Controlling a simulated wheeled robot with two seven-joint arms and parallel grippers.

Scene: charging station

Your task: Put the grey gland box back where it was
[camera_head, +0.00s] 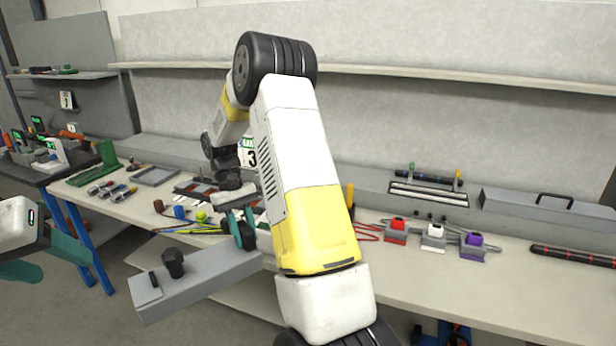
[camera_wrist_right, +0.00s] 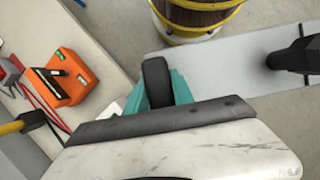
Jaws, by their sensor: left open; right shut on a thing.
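The grey gland box (camera_head: 205,284) is a long grey bar with black round fittings on top. It is in the air in front of the bench's front edge, and my right arm hides its right end. My right gripper (camera_head: 243,226) is above that end. In the right wrist view the gripper's teal fingers (camera_wrist_right: 158,92) are shut around an upright black fitting, with the grey gland box (camera_wrist_right: 222,68) below and another black fitting at right. My left gripper (camera_head: 42,258) is open and empty at the left edge, apart from the box.
The bench (camera_head: 430,280) carries red, white and purple-topped connectors (camera_head: 435,236), a grey case with a handle (camera_head: 545,215), and small tools and cables at left. A shelf (camera_head: 400,76) runs along the wall. A yellow-banded wooden bucket (camera_wrist_right: 198,18) is beyond the box.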

